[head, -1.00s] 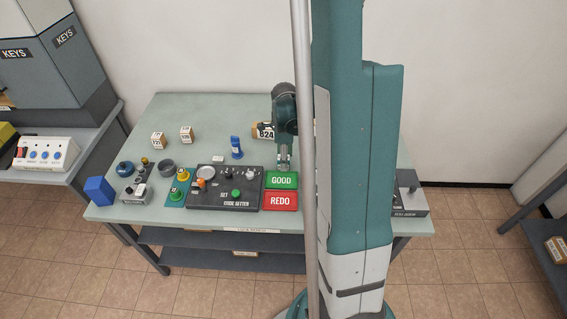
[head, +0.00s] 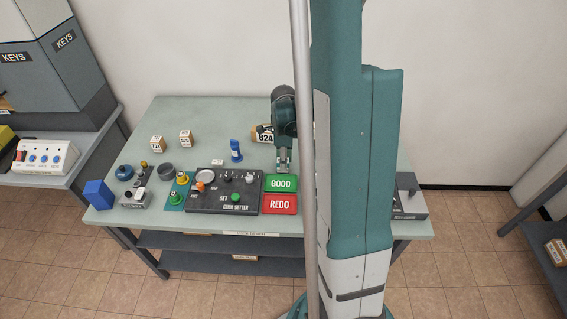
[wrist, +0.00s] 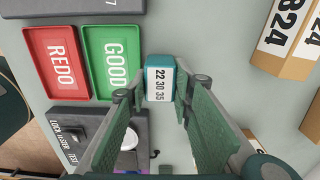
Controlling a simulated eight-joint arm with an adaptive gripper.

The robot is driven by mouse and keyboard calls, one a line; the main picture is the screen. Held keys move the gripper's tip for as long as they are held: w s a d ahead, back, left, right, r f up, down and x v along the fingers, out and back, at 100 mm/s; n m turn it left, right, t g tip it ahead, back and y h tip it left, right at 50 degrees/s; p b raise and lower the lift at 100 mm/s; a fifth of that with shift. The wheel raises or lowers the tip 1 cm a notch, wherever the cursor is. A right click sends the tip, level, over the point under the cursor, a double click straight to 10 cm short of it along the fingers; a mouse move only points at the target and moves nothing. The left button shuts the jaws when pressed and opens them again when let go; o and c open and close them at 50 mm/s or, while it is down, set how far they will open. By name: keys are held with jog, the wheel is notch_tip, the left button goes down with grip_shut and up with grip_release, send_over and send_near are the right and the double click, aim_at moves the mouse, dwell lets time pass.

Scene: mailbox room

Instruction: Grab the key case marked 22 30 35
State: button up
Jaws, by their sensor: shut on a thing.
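The key case (wrist: 160,84) is a small teal block with a white label reading 22 30 35. In the wrist view it sits upper centre, between the two green-padded fingers of my gripper (wrist: 160,100), which is shut on it. In the head view my gripper (head: 283,166) is low over the table, just behind the green GOOD tray (head: 282,183). The case itself cannot be made out there.
The red REDO tray (head: 280,204) lies in front of GOOD. A blue stamp-like piece (head: 236,150) stands left.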

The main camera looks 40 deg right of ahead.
jog(key=shift+r+p, duration=0.7)
jog(key=shift+r, duration=4.15)
